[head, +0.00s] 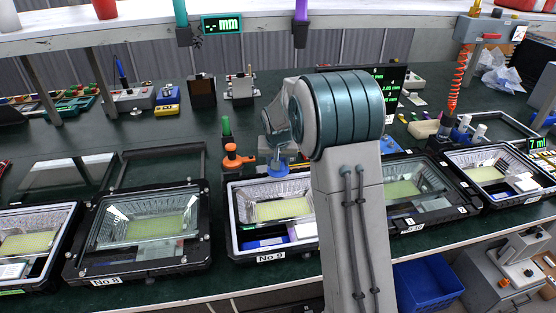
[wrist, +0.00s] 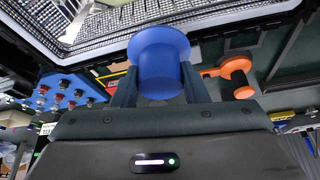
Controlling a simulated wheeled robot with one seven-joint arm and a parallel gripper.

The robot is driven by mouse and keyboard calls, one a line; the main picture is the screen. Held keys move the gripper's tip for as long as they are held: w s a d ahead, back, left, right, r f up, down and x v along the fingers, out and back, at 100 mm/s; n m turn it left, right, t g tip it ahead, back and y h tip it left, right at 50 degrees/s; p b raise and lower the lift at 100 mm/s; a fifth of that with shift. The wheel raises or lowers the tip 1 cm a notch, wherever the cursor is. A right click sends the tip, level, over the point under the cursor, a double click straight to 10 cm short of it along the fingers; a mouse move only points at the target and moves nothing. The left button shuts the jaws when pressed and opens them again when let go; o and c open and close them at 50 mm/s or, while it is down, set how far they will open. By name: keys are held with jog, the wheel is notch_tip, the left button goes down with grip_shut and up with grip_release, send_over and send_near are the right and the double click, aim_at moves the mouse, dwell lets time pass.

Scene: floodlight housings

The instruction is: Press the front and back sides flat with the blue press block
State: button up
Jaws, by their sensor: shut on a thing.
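The blue press block (wrist: 158,52), a knob with a wide round flange, is held between the fingers of my gripper (wrist: 158,84) in the wrist view. In the head view the block (head: 279,172) shows as a blue disc at the back side of housing No 9 (head: 233,208), below my gripper (head: 279,156). Housing No 9 has a pale rim, a faceted reflector (head: 243,192) and a yellowish LED panel (head: 280,209). I cannot tell whether the block touches the rim. My arm hides the housing's right part.
An orange tool (head: 236,160) stands just left of my gripper, behind the housing. A shelf (head: 150,25) runs overhead at the back.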

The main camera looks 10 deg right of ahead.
jog(key=shift+s+f+b, duration=0.1)
jog(key=shift+f+b, duration=0.5)
jog(key=shift+f, duration=0.25)
dwell(0.5)
jog(key=shift+r, duration=0.15)
jog(key=shift+r+p, duration=1.5)
jog(key=shift+r, duration=0.95)
jog(key=shift+r+p, duration=1.5)
jog(key=shift+r, duration=1.05)
